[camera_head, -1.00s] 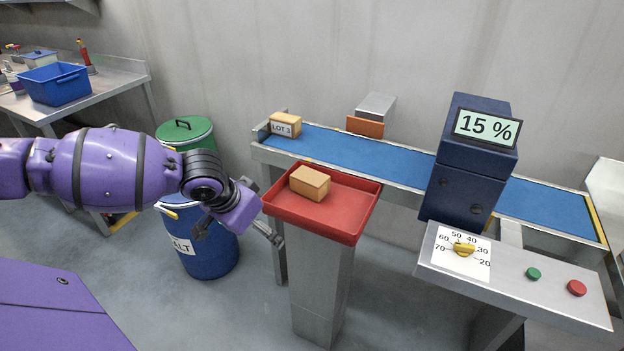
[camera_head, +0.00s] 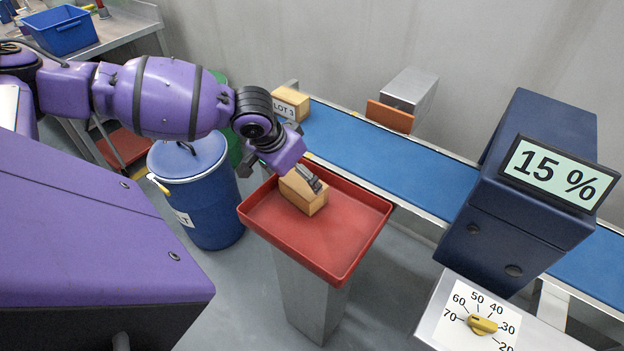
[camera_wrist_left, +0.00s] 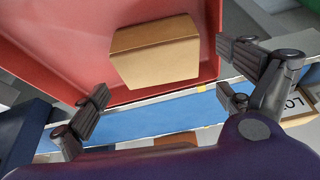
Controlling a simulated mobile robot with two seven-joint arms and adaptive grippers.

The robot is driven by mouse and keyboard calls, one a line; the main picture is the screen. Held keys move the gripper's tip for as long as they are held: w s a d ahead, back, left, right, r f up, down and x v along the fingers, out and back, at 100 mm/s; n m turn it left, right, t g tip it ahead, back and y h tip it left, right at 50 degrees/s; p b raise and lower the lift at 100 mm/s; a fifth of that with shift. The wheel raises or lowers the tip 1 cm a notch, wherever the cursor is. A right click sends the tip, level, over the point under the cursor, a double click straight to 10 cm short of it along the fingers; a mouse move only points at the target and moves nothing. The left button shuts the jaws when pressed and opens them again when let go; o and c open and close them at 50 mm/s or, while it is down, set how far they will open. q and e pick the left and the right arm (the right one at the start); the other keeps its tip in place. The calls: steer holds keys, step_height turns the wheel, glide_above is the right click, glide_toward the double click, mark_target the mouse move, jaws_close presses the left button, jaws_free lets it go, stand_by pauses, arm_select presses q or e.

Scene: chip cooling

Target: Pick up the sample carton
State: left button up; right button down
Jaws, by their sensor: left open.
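The sample carton, a plain brown box (camera_head: 297,198), sits in the red tray (camera_head: 345,239) on a grey pedestal. My left gripper (camera_head: 290,180) is over the carton, and one finger hides part of its top. In the left wrist view the carton (camera_wrist_left: 157,58) lies ahead of the spread fingers (camera_wrist_left: 165,85), with nothing held between them. The gripper is open. I cannot tell whether a finger touches the carton. My right gripper is out of view.
A box marked LOT 3 (camera_head: 290,103) stands on the blue conveyor (camera_head: 385,152) behind the tray. A dark blue machine reading 15 % (camera_head: 530,190) straddles the belt at right. A blue barrel (camera_head: 195,190) stands left of the tray. The tray's front is bare.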

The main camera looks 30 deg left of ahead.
mark_target(300, 184)
arm_select(q)
steer(key=x, duration=0.3)
steer(key=shift+s+f, duration=0.2)
steer(key=shift+s, duration=0.1)
steer(key=x, duration=0.3)
steer(key=shift+w+f, duration=0.1)
steer(key=shift+f, duration=0.3)
steer(key=shift+w, duration=0.1)
steer(key=c, duration=1)
steer(key=shift+c, duration=0.4)
steer(key=shift+r, duration=0.2)
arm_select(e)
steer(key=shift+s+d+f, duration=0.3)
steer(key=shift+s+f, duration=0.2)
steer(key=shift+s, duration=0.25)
